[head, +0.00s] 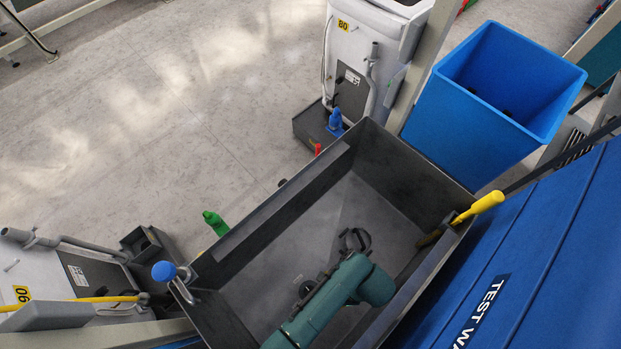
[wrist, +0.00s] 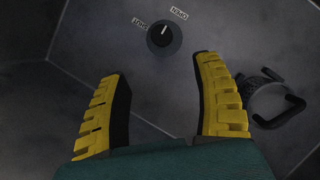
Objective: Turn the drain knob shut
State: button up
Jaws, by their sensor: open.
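The drain knob (wrist: 159,37) is a dark round dial on the grey basin floor, at the top middle of the wrist view. Its white pointer mark aims up and slightly right, toward the OPEN label (wrist: 179,14). The other label, which seems to read SHUT (wrist: 141,24), is at its upper left. My gripper (wrist: 160,75) is open and empty, its two yellow ridged fingers wide apart. The knob lies beyond the fingertips, roughly between their lines, and nothing touches it. In the head view my green arm reaches into the dark basin (head: 262,222); the fingers are hidden there.
A dark round piece with a loop handle (wrist: 270,100) is close to my right finger. Basin walls surround the arm. A yellow-handled tool (head: 487,202) leans over the right rim. A blue bin (head: 465,130) stands behind. A blue-knobbed tap (head: 164,271) is at the left rim.

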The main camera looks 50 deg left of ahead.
aim_at(310, 292)
jog(key=b+x, duration=0.6)
jog(key=x, duration=0.9)
jog(key=shift+a+f, duration=0.1)
jog(key=shift+f, duration=0.1)
jog(key=c, duration=1.2)
